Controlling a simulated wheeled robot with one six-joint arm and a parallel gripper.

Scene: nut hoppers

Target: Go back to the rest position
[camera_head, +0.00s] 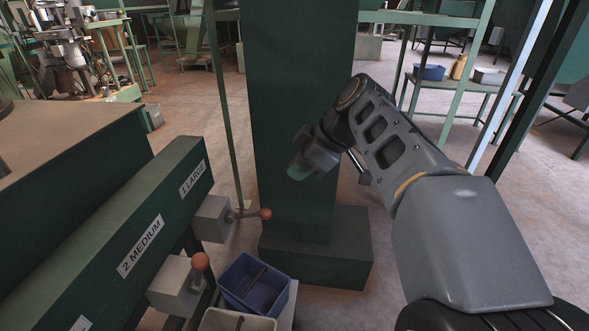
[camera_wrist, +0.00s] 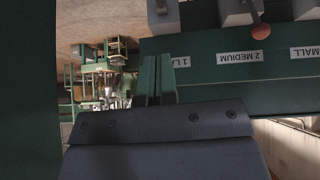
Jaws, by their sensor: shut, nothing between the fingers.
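My gripper (camera_head: 299,168) is raised in front of the dark green column, with its greenish fingertips pointing down and to the left. It is clear of the hopper levers. In the wrist view its two green fingers (camera_wrist: 157,80) lie side by side beyond the dark grey gripper body. They are shut, with nothing held. My arm is folded, reaching in from the lower right of the head view.
A green hopper front (camera_head: 150,235) with size labels stands at left, with red-knobbed levers (camera_head: 265,214) (camera_head: 200,261). A blue bin (camera_head: 254,284) sits below. The dark green column (camera_head: 298,110) is close behind my gripper. Open floor (camera_head: 190,115) lies beyond.

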